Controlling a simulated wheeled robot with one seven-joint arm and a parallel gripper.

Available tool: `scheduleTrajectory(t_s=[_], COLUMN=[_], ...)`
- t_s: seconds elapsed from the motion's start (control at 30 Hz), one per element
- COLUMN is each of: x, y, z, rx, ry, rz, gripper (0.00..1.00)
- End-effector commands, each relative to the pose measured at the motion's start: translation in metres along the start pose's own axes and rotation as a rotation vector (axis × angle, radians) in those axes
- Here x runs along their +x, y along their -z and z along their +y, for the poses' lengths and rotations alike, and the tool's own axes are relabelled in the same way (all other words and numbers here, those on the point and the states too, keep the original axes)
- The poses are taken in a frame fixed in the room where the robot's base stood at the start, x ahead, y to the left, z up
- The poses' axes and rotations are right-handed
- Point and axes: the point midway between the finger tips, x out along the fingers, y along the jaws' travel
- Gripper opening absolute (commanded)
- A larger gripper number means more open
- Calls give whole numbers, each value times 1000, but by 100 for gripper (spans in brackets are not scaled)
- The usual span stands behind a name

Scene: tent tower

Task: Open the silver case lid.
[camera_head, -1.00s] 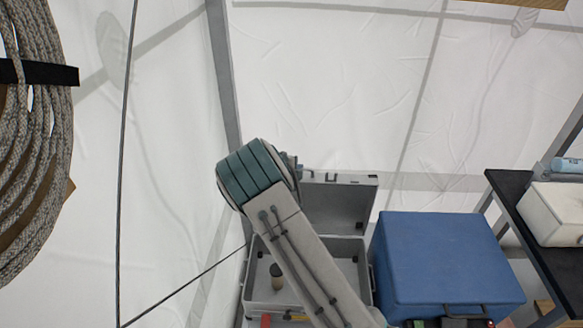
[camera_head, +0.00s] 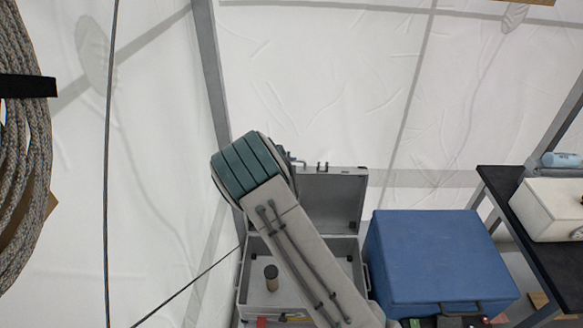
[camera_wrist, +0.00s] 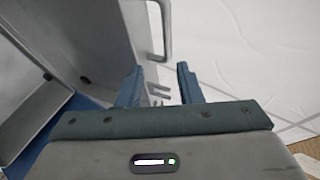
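The silver case stands open in the head view. Its lid (camera_head: 333,200) is raised roughly upright at the back, with latches along its top edge. Its base (camera_head: 243,285) is below, holding a small dark-topped jar (camera_head: 271,278). My arm covers part of the lid and base. In the wrist view the grey lid panel (camera_wrist: 95,45) fills the left side, with a handle (camera_wrist: 157,30) ahead. My gripper (camera_wrist: 158,82) is open, its two fingers apart with nothing visible clamped between them, close beside the lid. The head view mostly hides my gripper behind the arm.
A blue box (camera_head: 435,255) stands close to the right of the case. A dark table (camera_head: 520,220) with a white container (camera_head: 550,208) is further right. Coiled rope (camera_head: 20,170) hangs at left. White tent walls and a grey pole (camera_head: 208,70) are behind.

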Motion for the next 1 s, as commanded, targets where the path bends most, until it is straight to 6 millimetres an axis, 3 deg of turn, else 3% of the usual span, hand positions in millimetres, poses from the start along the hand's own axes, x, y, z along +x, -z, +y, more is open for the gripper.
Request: scheduleTrajectory(t_s=[0.27, 0.7, 1.0], x=[-14, -95, -132], y=[-2, 1, 2], z=[3, 2, 0], rx=[0, 4, 3], ry=[-3, -2, -1], rz=[-3, -1, 2], gripper=[33, 33, 33])
